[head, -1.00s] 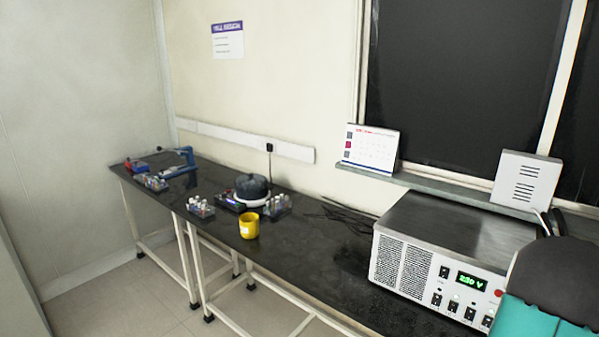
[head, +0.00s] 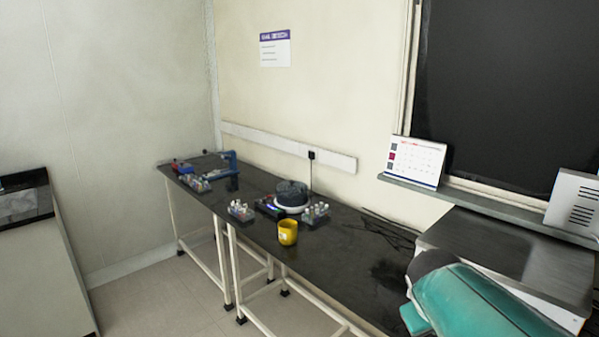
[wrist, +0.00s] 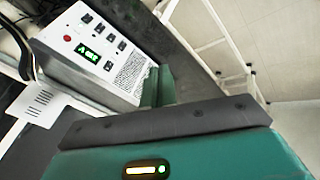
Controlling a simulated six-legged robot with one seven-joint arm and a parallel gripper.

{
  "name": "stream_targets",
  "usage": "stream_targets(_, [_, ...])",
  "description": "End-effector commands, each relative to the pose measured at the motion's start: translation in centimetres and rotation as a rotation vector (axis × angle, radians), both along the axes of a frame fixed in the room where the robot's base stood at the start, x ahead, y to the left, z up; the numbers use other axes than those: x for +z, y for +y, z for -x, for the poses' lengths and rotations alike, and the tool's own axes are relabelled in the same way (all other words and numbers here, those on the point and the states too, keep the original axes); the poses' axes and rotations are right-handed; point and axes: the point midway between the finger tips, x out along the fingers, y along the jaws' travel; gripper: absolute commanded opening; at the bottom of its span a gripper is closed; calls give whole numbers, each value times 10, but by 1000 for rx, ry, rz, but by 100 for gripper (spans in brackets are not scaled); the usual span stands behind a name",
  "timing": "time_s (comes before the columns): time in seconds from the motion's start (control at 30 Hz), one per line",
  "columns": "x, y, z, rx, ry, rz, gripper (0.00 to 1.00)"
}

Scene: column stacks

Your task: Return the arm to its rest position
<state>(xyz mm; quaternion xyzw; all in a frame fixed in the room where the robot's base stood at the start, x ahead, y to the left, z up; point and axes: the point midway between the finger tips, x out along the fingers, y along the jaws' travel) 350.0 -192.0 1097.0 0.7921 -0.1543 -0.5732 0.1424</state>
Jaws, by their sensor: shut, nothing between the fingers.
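My gripper (wrist: 158,86) shows in the wrist view as teal fingers beyond a dark plate and a teal housing. It is shut and holds nothing. Behind it in that view is the power supply (wrist: 88,50), tilted in the picture, with its green display. In the head view my teal arm (head: 470,300) is at the lower right, in front of the power supply (head: 500,245) and hiding most of its front. The fingers cannot be made out in the head view.
A long black bench (head: 335,265) runs along the wall. It carries a yellow mug (head: 288,233), a dark round device (head: 291,195), vial racks (head: 240,210) and a blue tool (head: 230,165). A calendar (head: 415,162) stands on the sill. Another counter (head: 25,200) is at the far left, with open floor between.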

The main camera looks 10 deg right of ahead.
Motion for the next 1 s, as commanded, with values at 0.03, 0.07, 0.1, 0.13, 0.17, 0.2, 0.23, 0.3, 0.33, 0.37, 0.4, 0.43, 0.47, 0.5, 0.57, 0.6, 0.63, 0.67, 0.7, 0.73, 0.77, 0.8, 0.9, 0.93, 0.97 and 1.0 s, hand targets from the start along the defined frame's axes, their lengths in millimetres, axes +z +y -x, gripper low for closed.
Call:
stream_targets(0.03, [5,25,3,17,-32,-35,0])
stream_targets(0.07, [6,38,5,23,-47,-59,0])
stream_targets(0.1, [8,56,9,30,-67,-91,0])
stream_targets(0.13, [9,69,12,37,-82,-116,0])
stream_targets(0.17, [10,82,15,43,-94,-142,0])
stream_targets(0.2, [11,99,20,53,-110,-177,0])
stream_targets(0.23, [11,111,25,62,-121,-203,0])
stream_targets(0.3, [12,138,35,80,-142,-263,0])
stream_targets(0.33, [12,148,39,87,-148,-287,0])
stream_targets(0.37, [13,157,43,95,-156,-310,0])
stream_targets(0.4, [13,168,49,102,-161,-337,0])
stream_targets(0.43, [12,174,52,108,-164,-354,0])
stream_targets(0.47, [13,180,55,111,-167,-369,0])
stream_targets(0.5, [12,185,58,116,-168,-386,0])
stream_targets(0.57, [12,191,62,120,-172,-401,0])
stream_targets(0.6, [12,193,63,120,-172,-406,0])
stream_targets(0.63, [12,193,63,121,-171,-408,0])
stream_targets(0.67, [12,193,63,120,-171,-410,0])
stream_targets(0.7, [12,193,63,120,-171,-410,0])
stream_targets(0.73, [12,193,63,120,-171,-409,0])
stream_targets(0.77, [12,193,63,120,-171,-409,0])
stream_targets(0.8, [12,193,63,119,-171,-408,0])
stream_targets(0.9, [12,193,63,119,-171,-408,0])
stream_targets(0.93, [12,193,63,119,-171,-408,0])
stream_targets(0.97, [12,193,62,119,-171,-407,0])
stream_targets(1.0, [12,193,62,119,-171,-407,0])
